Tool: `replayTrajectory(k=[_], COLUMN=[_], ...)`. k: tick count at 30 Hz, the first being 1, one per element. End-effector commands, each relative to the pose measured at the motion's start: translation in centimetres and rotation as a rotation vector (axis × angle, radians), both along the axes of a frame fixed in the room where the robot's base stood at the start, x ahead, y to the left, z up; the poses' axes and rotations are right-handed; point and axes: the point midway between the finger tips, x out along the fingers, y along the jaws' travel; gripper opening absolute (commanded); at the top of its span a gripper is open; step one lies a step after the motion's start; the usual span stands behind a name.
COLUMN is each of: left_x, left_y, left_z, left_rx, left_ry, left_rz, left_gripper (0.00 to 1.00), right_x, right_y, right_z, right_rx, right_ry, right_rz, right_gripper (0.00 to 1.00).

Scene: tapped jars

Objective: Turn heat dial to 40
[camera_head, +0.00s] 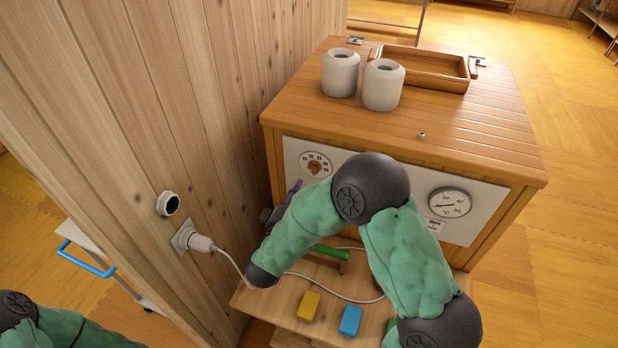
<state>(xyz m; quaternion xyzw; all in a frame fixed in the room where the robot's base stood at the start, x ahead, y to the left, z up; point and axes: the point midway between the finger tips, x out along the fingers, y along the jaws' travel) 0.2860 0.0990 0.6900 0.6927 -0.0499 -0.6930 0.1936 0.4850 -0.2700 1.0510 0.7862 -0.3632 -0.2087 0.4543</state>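The heat dial (315,167) is a round white scale with a brown knob. It sits on the left of the cabinet's pale front panel (380,170). My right arm crosses in front of the panel. My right gripper (281,208) is a dark shape behind the forearm, below and left of the dial, apparently apart from it. Its fingers are mostly hidden, so I cannot tell whether they are open. A round gauge (449,203) marked °C is on the panel's right. My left arm shows only at the lower left corner, with its gripper out of view.
Two white jars (340,73) and a wooden tray (424,68) stand on the cabinet top (490,120). A lower shelf (275,303) holds a yellow block (309,306), a blue block (350,320) and a green-handled item (331,253). A plug (200,243) and wooden wall are close at left.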

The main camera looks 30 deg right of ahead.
Motion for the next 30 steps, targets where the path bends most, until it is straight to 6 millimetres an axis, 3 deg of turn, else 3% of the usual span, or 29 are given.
replayTrajectory(k=[30], left_x=[0.0], left_y=[0.0], left_z=[-3.1], left_rx=[0.000], left_ry=[0.000], left_rz=[0.000], left_gripper=[0.40], right_x=[4.5], right_y=[-5.4], right_z=[-0.1], right_rx=[0.000], right_ry=[-0.002], right_rz=[-0.002], right_gripper=[0.27])
